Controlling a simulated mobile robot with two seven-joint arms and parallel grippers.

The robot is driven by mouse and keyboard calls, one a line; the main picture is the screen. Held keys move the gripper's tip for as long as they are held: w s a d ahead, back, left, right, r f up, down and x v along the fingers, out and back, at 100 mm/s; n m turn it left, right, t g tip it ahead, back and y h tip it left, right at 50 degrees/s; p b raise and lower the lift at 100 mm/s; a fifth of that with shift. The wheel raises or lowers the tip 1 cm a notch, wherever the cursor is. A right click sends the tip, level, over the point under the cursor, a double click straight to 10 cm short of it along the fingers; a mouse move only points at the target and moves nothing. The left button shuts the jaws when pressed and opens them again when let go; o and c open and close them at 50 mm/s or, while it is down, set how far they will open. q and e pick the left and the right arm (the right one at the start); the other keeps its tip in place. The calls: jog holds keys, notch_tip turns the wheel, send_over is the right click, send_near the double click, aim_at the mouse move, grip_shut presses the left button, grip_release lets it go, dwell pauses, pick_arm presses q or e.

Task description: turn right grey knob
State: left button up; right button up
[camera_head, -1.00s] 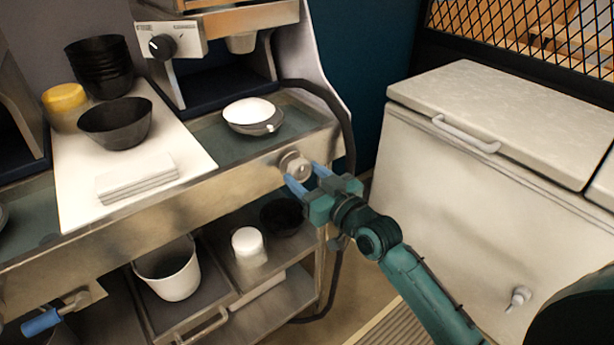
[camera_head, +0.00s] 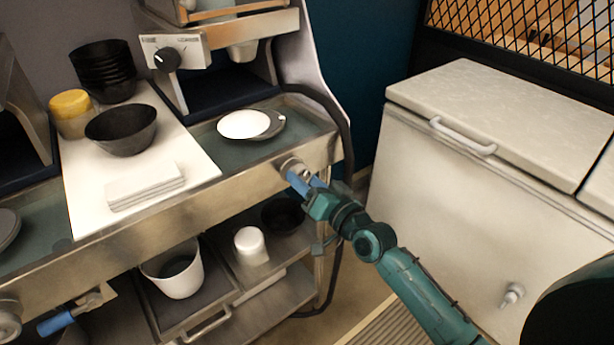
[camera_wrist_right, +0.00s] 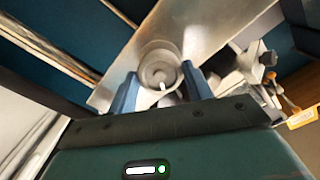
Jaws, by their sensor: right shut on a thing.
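The right grey knob (camera_head: 289,165) is a round metal knob on the front edge of the steel counter (camera_head: 232,191), near its right end. My right gripper (camera_head: 297,179) has its blue fingers at the knob and is shut on it. The fingers partly hide the knob in the head view. In the right wrist view the knob (camera_wrist_right: 158,72) sits between the two blue fingers (camera_wrist_right: 160,92), one on each side, with a small pale mark on its face. My left gripper is not in view.
A white plate (camera_head: 243,125) and a coffee machine (camera_head: 167,58) stand on the counter. Black bowls (camera_head: 121,129) stand at the left. A shelf below holds a white bucket (camera_head: 174,270) and a white container (camera_head: 250,243). A white chest (camera_head: 470,200) stands at the right.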

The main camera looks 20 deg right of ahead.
jog(key=m+p, duration=0.1)
jog(key=m, duration=0.5)
jog(key=m+p, duration=0.1)
jog(key=m, duration=0.5)
jog(key=shift+m, duration=0.3)
dwell(0.4)
jog(key=o, duration=0.9)
jog(key=shift+o, duration=0.2)
jog(key=b+v, duration=0.2)
jog(key=v, duration=1.1)
